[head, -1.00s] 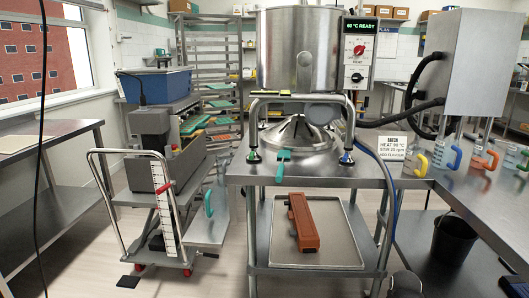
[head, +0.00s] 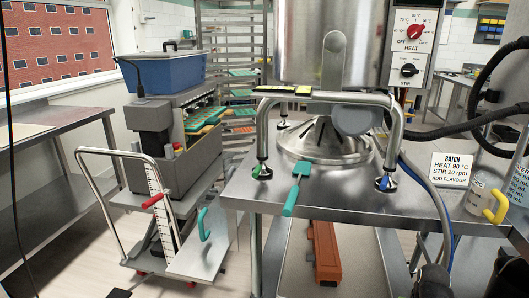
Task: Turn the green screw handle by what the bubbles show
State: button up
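A teal-green handle (head: 301,170) with a flat shaft sticks out over the front edge of the steel table, below the kettle. A second teal-green handle (head: 203,224) stands upright on the low cart at the left. I cannot tell for sure which is the screw handle. Two small yellow pieces, a left one (head: 272,88) and a right one (head: 303,90), look like level vials on the bar of the steel frame; their bubbles are too small to read. The frame's feet carry a green mark (head: 262,172) and a blue mark (head: 385,183).
The steel table (head: 340,210) carries the kettle (head: 310,45) and a batch card (head: 451,169).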

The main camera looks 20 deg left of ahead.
aim_at(257, 170)
jog(key=u, duration=0.1)
jog(key=i, duration=0.25)
jog(key=z, duration=5.75)
jog(key=i, duration=0.15)
jog(key=z, duration=3.15)
jog(key=i, duration=0.5)
jog(key=u, duration=0.2)
jog(key=k, duration=0.55)
jog(key=z, duration=0.2)
jog(key=i, duration=0.55)
jog(key=u, duration=0.1)
